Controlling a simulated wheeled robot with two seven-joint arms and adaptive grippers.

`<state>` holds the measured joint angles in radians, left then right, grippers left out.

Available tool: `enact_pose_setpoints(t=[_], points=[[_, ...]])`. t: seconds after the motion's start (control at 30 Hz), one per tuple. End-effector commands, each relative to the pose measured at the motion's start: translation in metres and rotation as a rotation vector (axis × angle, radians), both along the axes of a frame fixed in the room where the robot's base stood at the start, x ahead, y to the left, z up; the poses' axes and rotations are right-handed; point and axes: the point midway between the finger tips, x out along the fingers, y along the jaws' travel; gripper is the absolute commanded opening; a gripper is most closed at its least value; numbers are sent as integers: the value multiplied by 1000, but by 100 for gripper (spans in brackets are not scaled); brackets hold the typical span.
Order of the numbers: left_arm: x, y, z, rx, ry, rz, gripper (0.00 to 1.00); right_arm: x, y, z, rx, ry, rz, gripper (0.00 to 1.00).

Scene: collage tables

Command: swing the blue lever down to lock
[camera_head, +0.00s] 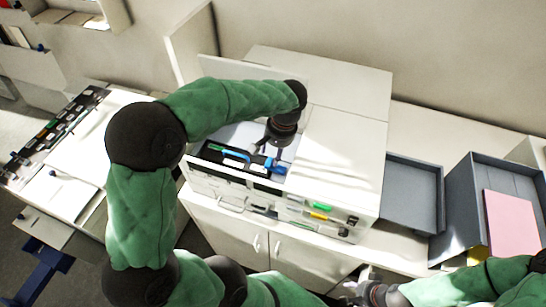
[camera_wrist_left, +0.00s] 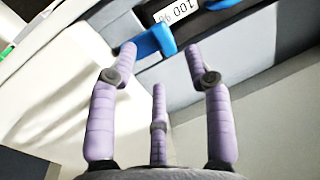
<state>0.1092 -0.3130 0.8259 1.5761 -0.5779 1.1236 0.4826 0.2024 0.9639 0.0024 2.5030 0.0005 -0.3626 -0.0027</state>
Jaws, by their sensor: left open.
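The blue lever (camera_head: 279,169) is in the open-topped bay of the white cabinet (camera_head: 335,165) in the head view. In the left wrist view the blue lever (camera_wrist_left: 163,39) lies near the top, with its rounded end between and just beyond my two outer fingertips. My left gripper (camera_head: 270,145) reaches down over the bay from above; its fingers (camera_wrist_left: 160,55) are spread, with nothing held. Whether a finger touches the lever I cannot tell. My right gripper (camera_head: 362,290) is at the bottom edge of the head view, small and partly cut off.
A label with digits (camera_wrist_left: 177,10) is beside the lever. Other blue and green parts (camera_head: 228,153) lie in the bay. Grey trays (camera_head: 413,190) and a pink sheet (camera_head: 510,222) are at right. A panel of small parts (camera_head: 50,135) is at left.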

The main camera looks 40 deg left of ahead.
Motion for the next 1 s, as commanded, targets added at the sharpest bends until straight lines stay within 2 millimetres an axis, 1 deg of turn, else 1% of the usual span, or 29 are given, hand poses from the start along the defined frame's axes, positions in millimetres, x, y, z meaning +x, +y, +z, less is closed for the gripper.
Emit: enact_pose_setpoints(t=[0.1, 0.2, 0.3, 0.43, 0.67, 0.7, 0.77, 0.8, 0.87, 1.0], points=[[-2, 4, -18, 0, 3, 1, 50, 0, 0, 3, 0, 0, 0, 39], [-2, 5, -30, 0, 2, 0, 50, 0, 0, 4, 0, 0, 0, 39], [-2, 7, -37, 0, 0, 0, 50, 0, 0, 5, 0, 1, 0, 39], [-3, 7, -42, 0, 0, 0, 50, 0, 0, 5, 0, 0, 0, 39], [-2, 7, -42, 0, -1, -1, 50, 0, 0, 5, 0, 0, 0, 39], [-2, 7, -42, 0, -1, -1, 45, 0, 0, 5, 0, 0, 0, 39], [-2, 7, -42, 0, -1, -1, 28, 0, 0, 5, 0, 0, 0, 39], [-2, 7, -42, 0, -1, -1, 16, 0, 0, 5, 0, 0, 0, 39], [-2, 7, -42, 0, -1, -1, 0, 0, 0, 5, 0, 0, 0, 39], [-2, 7, -42, -1, -1, 0, 0, 0, 0, 5, 0, 0, 0, 39]])
